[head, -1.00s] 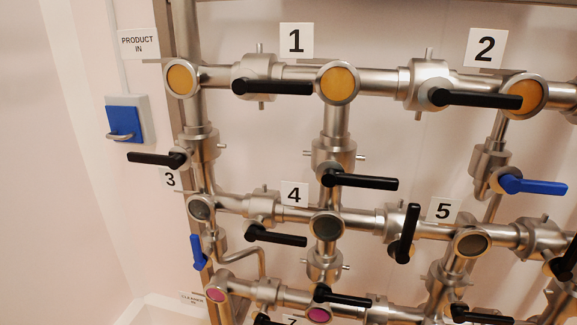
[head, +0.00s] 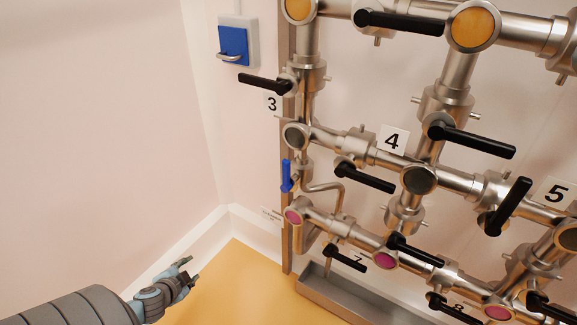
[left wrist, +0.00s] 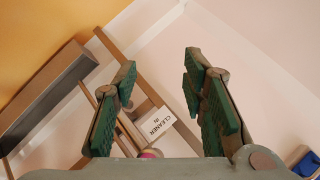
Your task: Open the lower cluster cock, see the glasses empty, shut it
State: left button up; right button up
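The blue cock handle (head: 287,176) points straight up and down on the pipework's left side, between a dark grey sight glass (head: 296,136) and a magenta sight glass (head: 294,216). More magenta glasses (head: 385,260) sit along the bottom pipe; a dark glass (head: 419,180) and orange glasses (head: 474,27) sit higher. My left gripper (head: 192,271) is open and empty, low and left of the blue handle, apart from the pipes. In the left wrist view its spread green-padded fingers (left wrist: 162,60) frame the "CLEANER IN" label (left wrist: 156,122). My right gripper is out of view.
Several black lever handles (head: 364,178) stick out from the pipes. A metal trough (head: 340,297) runs below them, and in the left wrist view (left wrist: 45,95). A blue wall box (head: 233,42) hangs upper left. The yellow floor (head: 235,280) is clear.

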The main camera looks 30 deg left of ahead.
pick_arm(q)
jog(key=w+d+r+t+h, duration=0.2)
jog(key=w+d+r+t, duration=0.25)
jog(key=w+r, duration=0.6)
jog(key=n+t+h, duration=0.3)
jog(key=n+t, duration=0.2)
jog(key=n, duration=0.1)
send_near(283, 164)
jog(key=w+p, duration=0.8)
jog(key=w, duration=0.2)
jog(key=shift+w+r, duration=0.15)
jog(key=shift+r, duration=0.05)
jog(key=shift+w+f+m+p, duration=0.2)
jog(key=shift+w+m+p, duration=0.05)
jog(key=shift+m+p, duration=0.05)
jog(key=shift+w+d+f, duration=0.1)
jog(key=shift+f, duration=0.1)
